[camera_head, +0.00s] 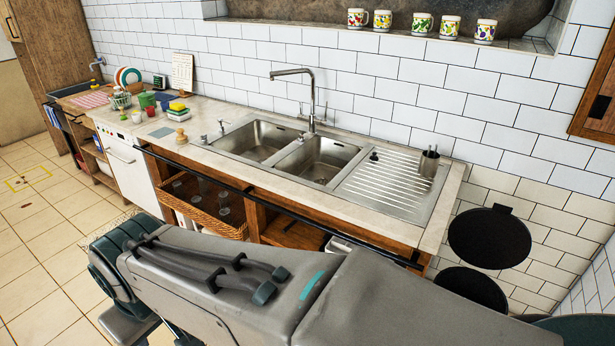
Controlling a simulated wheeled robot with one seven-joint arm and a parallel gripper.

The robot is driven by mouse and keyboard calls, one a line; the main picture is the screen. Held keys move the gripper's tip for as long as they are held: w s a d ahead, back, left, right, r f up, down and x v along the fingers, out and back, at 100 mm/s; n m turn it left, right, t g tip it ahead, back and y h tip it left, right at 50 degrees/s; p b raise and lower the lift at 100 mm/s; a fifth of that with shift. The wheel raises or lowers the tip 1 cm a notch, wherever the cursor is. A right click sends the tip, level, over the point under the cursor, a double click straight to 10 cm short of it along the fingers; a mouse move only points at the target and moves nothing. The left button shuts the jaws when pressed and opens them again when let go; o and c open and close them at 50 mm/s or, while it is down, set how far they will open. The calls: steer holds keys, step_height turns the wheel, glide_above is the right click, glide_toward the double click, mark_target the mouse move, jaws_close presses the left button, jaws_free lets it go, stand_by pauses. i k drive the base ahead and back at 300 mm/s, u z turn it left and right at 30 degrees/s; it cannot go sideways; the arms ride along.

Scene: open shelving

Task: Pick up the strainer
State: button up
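I cannot make out a strainer for certain in the head view. A small dark object (374,156) sits by the back edge of the ribbed metal drainboard (375,197), too small to identify. A grey metal cup (429,163) with something thin sticking up stands at the drainboard's right end. My grey arm crosses the bottom of the view and hides part of the floor and counter front. My gripper is out of view.
A double metal sink (318,158) with a tall tap (311,100) is set in the counter. Small items, including a green container (147,99), stand to its left. A wicker basket (207,205) sits below. Round black items (489,237) are at the right. Floor at left is clear.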

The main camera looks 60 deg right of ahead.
mark_target(323, 181)
steer(key=z, duration=0.3)
steer(key=i, duration=1.5)
steer(key=z, duration=1.7)
steer(key=i, duration=1)
steer(key=z, duration=1)
